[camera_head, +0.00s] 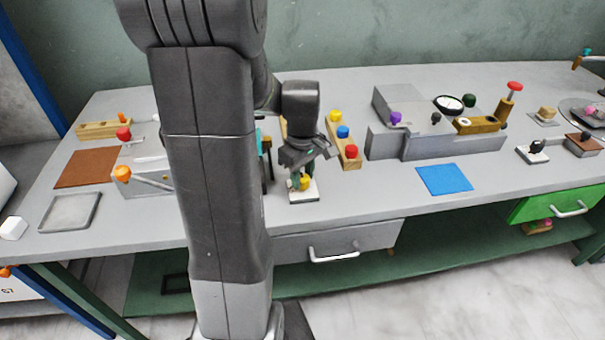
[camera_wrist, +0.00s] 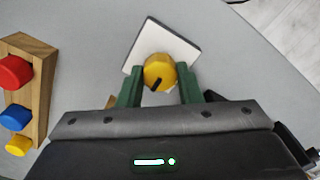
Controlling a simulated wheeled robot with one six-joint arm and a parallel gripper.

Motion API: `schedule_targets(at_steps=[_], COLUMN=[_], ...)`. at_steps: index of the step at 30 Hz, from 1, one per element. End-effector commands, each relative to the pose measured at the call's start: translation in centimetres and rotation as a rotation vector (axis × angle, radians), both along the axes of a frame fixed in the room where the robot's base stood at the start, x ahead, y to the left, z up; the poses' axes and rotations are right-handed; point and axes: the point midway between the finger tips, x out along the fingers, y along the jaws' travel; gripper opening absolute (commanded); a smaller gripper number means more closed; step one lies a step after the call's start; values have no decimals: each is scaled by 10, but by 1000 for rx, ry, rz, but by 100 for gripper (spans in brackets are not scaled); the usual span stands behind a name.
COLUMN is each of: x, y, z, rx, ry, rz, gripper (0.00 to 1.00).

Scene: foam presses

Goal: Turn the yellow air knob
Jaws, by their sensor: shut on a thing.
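The yellow air knob (camera_wrist: 158,71) is round with a dark pointer mark and sits on a pale square plate (camera_wrist: 166,43). In the wrist view my gripper (camera_wrist: 160,82) has its two green fingers on either side of the knob, shut on it. The pointer mark slants toward the lower left in that view. In the head view the knob (camera_head: 304,183) shows small under my gripper (camera_head: 303,172), on the plate near the table's front edge. Part of the knob is hidden by the fingers there.
A wooden block (camera_wrist: 43,90) with red, blue and yellow knobs stands close beside the plate. A grey press (camera_head: 430,143) stands to the right, with a blue mat (camera_head: 444,179) in front. A grey drawer (camera_head: 290,248) is below the table's front edge. Bare tabletop surrounds the plate.

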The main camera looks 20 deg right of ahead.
Motion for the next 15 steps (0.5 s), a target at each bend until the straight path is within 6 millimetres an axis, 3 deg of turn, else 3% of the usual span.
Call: schedule_targets(at_steps=[11, 12, 15], x=[0, 0, 0], y=[0, 0, 0], z=[0, 0, 0], rx=[-1, -1, -1], ry=[-1, -1, -1], rz=[-55, -55, -55], gripper=[9, 40, 54])
